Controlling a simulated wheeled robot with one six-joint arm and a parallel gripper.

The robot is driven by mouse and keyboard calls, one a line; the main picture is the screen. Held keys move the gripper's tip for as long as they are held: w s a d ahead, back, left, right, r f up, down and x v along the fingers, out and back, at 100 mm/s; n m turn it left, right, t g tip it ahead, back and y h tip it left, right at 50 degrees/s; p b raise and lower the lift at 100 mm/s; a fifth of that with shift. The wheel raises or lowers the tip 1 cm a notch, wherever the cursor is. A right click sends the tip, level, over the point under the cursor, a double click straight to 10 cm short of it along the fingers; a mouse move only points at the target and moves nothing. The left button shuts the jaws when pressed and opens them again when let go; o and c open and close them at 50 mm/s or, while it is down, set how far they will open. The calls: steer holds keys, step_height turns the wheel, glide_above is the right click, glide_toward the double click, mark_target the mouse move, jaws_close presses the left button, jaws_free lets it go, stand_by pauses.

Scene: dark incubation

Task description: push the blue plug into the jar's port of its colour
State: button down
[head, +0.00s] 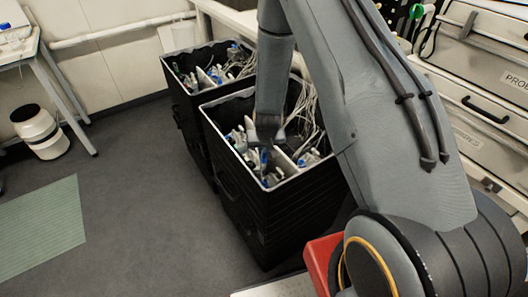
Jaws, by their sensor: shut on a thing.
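My gripper (267,143) points down into the nearer black crate (262,222), seen small and partly dark in the head view. It is shut on a small blue thing (264,157) just under its fingertips, which looks like the blue plug. Grey and white jar-like items with blue parts (238,139) stand in the crate around the gripper. The ports and their colours are too small to make out. I cannot tell whether the plug touches a port. My arm hides part of the crate's right side.
A second black crate (190,118) with similar items and white cables stands behind. White dividers and loose cables (306,108) fill the nearer crate. Labelled drawers (485,110) stand at right. The grey floor at left is clear around a green mat (40,228) and a white bin (40,132).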

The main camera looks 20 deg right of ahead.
steer(key=shift+f, duration=0.3)
steer(key=c, duration=1.7)
jaws_free()
steer(key=shift+c, duration=0.2)
steer(key=shift+r, duration=0.1)
steer(key=v, duration=0.7)
steer(key=shift+r+b, duration=0.3)
steer(key=shift+b, duration=0.05)
